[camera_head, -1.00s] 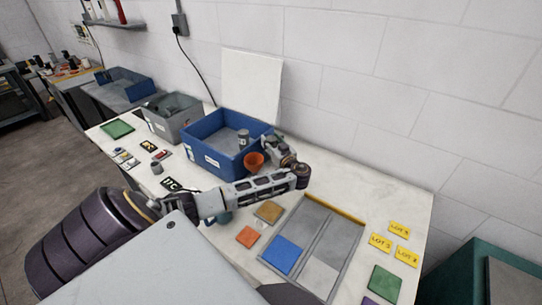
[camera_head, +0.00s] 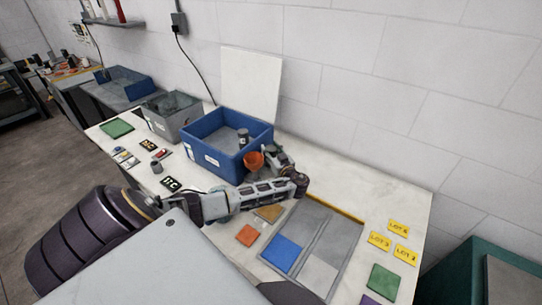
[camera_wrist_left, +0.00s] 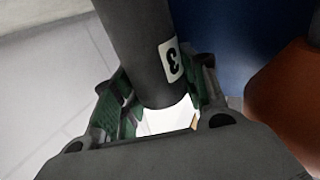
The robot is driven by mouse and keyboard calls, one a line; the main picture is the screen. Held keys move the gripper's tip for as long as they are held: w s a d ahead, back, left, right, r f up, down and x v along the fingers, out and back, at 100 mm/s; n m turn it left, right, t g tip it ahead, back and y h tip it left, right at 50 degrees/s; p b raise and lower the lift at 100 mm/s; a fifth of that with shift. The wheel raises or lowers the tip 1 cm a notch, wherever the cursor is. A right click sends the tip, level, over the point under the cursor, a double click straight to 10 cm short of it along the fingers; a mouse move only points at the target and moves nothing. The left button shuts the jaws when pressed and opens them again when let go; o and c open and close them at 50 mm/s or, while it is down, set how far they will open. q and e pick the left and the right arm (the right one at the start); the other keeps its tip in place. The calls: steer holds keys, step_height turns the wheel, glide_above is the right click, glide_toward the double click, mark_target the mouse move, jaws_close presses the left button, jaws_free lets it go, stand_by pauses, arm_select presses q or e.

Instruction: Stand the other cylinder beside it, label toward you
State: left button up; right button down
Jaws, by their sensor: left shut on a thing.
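My left gripper (camera_head: 278,160) is at the right end of the blue bin (camera_head: 214,163), close to an orange cup (camera_head: 254,161). In the left wrist view the gripper (camera_wrist_left: 160,105) is shut on a dark grey cylinder (camera_wrist_left: 142,45) with a white label marked 3, turned upside down in that picture. I cannot make out this held cylinder clearly in the head view. Another grey cylinder (camera_head: 243,137) shows upright in the blue bin; I cannot read a label on it. The orange cup (camera_wrist_left: 285,105) is right beside the gripper in the wrist view. My right gripper is not in view.
A divided grey tray (camera_head: 318,243) holds a blue square and a pale square. Yellow lot cards (camera_head: 398,227) lie to its right. The tabletop right of my gripper (camera_head: 350,178) is clear.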

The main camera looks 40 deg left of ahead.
arm_select(q)
steer(key=shift+f, duration=1.4)
steer(key=o, duration=1.4)
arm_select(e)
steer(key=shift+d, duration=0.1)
